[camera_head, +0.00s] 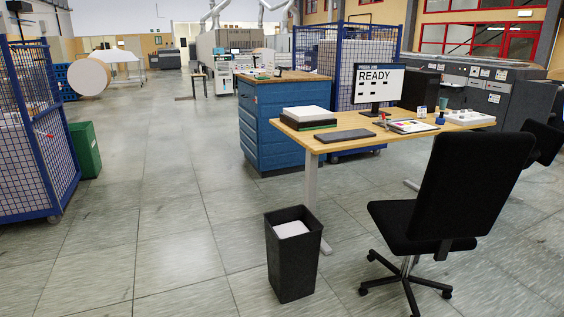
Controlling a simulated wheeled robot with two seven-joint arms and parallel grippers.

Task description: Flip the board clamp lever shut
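I cannot make out the board clamp or its lever for certain. A small red item (383,116) stands on the wooden desk (322,133) in front of the monitor, too small to tell its shape. A clipboard-like sheet with colour marks (412,126) lies to its right. Some small dark and red items (279,71) lie on top of the blue drawer cabinet (270,125), also too small to tell. Neither of my grippers is in view.
A black office chair (465,190) stands before the desk's right part. A black bin (290,262) with paper stands at its front left. A monitor (379,85) reads READY. Blue cage carts (28,150) stand left and behind. The floor at left centre is free.

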